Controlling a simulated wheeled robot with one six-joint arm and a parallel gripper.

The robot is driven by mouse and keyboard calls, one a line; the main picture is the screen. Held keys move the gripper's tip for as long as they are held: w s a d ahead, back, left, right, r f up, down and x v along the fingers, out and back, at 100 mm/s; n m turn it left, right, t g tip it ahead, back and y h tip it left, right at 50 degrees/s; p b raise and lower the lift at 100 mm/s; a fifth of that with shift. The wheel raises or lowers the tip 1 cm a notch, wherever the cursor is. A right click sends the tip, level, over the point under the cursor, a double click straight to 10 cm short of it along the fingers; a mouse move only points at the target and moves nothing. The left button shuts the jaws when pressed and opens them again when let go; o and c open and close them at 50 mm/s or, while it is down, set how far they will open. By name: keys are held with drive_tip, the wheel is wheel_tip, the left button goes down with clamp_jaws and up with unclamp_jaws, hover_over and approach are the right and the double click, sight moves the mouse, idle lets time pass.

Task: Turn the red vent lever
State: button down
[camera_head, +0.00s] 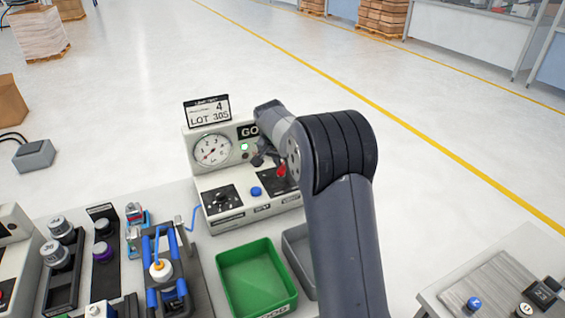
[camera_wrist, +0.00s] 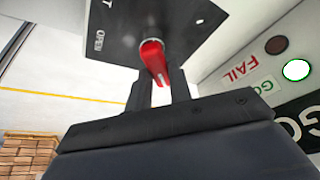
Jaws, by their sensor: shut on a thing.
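The red vent lever (camera_head: 281,171) is on the dark plate at the right of the test box (camera_head: 222,175) in the head view, partly hidden by my arm. In the wrist view the red lever (camera_wrist: 153,60) points down from the dark plate (camera_wrist: 165,25), which reads "OPEN" and a cut-off word ending in T. My gripper (camera_wrist: 158,92) is shut on the lever, with its dark jaws around the lever's lower end. In the head view my gripper (camera_head: 270,160) is at the lever, its fingertips partly hidden.
The test box has a dial (camera_head: 212,150), a black knob (camera_head: 221,200) and a blue button (camera_head: 256,191). A green lamp (camera_wrist: 296,70) is lit beside a dark FAIL lamp (camera_wrist: 277,45). A green bin (camera_head: 257,277) and a grey bin (camera_head: 299,255) stand in front.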

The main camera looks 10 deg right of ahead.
idle(0.3)
drive_tip(key=c, duration=1.3)
unclamp_jaws()
drive_tip(key=v, duration=1)
drive_tip(key=shift+s+a+r+b, duration=0.1)
drive_tip(key=shift+s+r+b, duration=0.05)
drive_tip(key=shift+r+b, duration=0.2)
drive_tip(key=shift+f, duration=0.1)
drive_tip(key=x, duration=1)
drive_tip(key=shift+f+p, duration=0.3)
drive_tip(key=shift+p, duration=0.05)
drive_tip(key=shift+r, duration=0.1)
